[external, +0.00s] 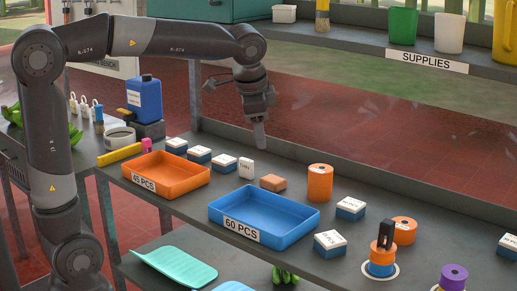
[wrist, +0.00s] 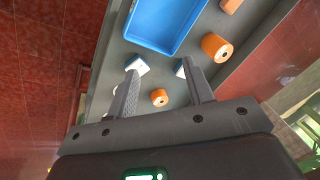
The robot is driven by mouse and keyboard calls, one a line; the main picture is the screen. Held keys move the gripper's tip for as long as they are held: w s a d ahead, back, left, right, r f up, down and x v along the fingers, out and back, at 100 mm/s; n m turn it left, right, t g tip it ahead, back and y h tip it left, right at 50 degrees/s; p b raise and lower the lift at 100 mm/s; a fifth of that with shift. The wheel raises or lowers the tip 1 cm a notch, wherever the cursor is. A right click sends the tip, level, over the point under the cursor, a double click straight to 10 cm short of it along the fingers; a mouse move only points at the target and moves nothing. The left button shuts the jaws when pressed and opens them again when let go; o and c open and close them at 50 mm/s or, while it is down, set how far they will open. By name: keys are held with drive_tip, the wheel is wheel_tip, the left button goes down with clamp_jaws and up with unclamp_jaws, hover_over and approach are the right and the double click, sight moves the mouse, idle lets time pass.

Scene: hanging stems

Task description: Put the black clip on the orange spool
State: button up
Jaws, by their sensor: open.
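A black clip (external: 386,234) stands upright on top of a small orange spool (external: 382,254), which sits over a blue ring on a white disc at the front right of the bench. A second orange spool (external: 403,230) lies just behind it and shows in the wrist view (wrist: 160,97). A taller orange spool (external: 320,182) stands further back, also in the wrist view (wrist: 217,47). I cannot make out the clip in the wrist view. My gripper (external: 260,145) hangs well above the back of the bench, left of the spools. In the wrist view its fingers (wrist: 159,67) are apart and empty.
A blue tray (external: 223,207) and an orange tray (external: 137,172) occupy the bench's left and middle. Several white-and-blue labelled boxes (external: 351,208) and an orange block (external: 273,183) stand around them. A purple spool (external: 453,273) is at front right. A supplies shelf (external: 350,35) runs behind.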

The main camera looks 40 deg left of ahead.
drive_tip(key=s+a+f+n+t, duration=0.1)
drive_tip(key=s+a+f+n, duration=0.3)
drive_tip(key=s+a, duration=0.4)
drive_tip(key=s+a+f+n+t, duration=0.1)
drive_tip(key=s+a+f+n, duration=0.3)
drive_tip(key=s+a, duration=0.4)
drive_tip(key=shift+s+a+n+h, duration=0.4)
drive_tip(key=shift+a+n, duration=0.2)
drive_tip(key=shift+a, duration=0.35)
